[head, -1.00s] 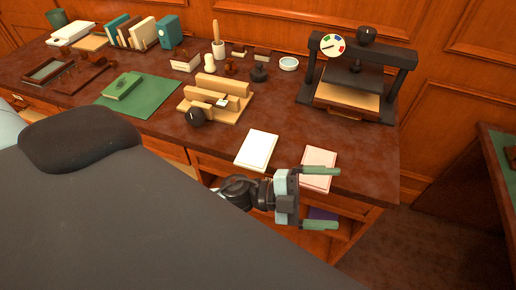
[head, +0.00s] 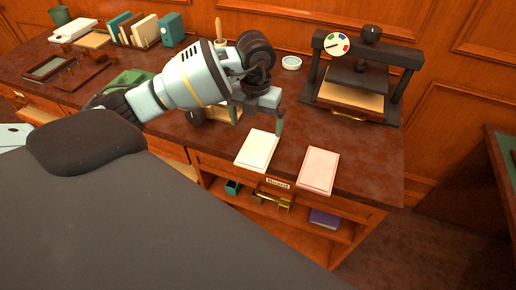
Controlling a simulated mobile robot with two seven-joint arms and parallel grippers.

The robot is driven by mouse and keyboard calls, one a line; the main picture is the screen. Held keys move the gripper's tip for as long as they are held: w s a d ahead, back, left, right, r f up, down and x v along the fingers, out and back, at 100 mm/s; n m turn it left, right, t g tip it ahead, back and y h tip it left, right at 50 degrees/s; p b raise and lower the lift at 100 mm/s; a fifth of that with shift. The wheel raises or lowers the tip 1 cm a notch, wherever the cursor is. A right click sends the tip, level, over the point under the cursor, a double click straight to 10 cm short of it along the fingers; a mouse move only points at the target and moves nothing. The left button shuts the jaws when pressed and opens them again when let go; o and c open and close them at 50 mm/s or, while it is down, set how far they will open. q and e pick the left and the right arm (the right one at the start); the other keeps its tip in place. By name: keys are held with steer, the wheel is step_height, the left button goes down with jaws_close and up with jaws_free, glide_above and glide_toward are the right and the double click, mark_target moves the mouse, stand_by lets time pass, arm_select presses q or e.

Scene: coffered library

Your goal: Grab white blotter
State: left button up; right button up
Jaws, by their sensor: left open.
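The white blotter (head: 257,150) lies flat near the front edge of the dark desk top, in the middle of the head view. My left gripper (head: 268,118) is above and just behind its far edge, pointing down. It is open and holds nothing that I can see. One green finger shows by the blotter's far right corner; the other finger is mostly hidden by the gripper body. I cannot tell whether the finger touches the blotter. My right gripper is out of view.
A pink blotter (head: 319,171) lies to the right of the white one. A black press (head: 358,75) stands behind at the right. My left arm covers much of the wooden rack and green mat. Open shelves (head: 290,215) sit under the desk's front edge.

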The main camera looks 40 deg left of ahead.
mark_target(258, 147)
arm_select(q)
steer(key=shift+d+f, duration=0.2)
steer(key=shift+f, duration=1.8)
steer(key=shift+d+f, duration=0.15)
steer(key=shift+f, duration=1.8)
steer(key=c, duration=0.9)
steer(key=shift+r, duration=0.1)
steer(key=shift+r, duration=0.8)
steer(key=shift+s+a+r, duration=0.1)
steer(key=shift+s+r, duration=0.1)
steer(key=shift+r, duration=0.25)
steer(key=shift+s+r, duration=0.15)
steer(key=shift+r, duration=0.3)
steer(key=s+a, duration=0.1)
steer(key=s, duration=0.4)
steer(key=s+a+r, duration=0.1)
steer(key=s+a, duration=0.1)
steer(key=s, duration=0.2)
steer(key=s+a, duration=0.2)
steer(key=s, duration=0.3)
steer(key=shift+s+r+b, duration=0.2)
steer(key=shift+s+b, duration=0.1)
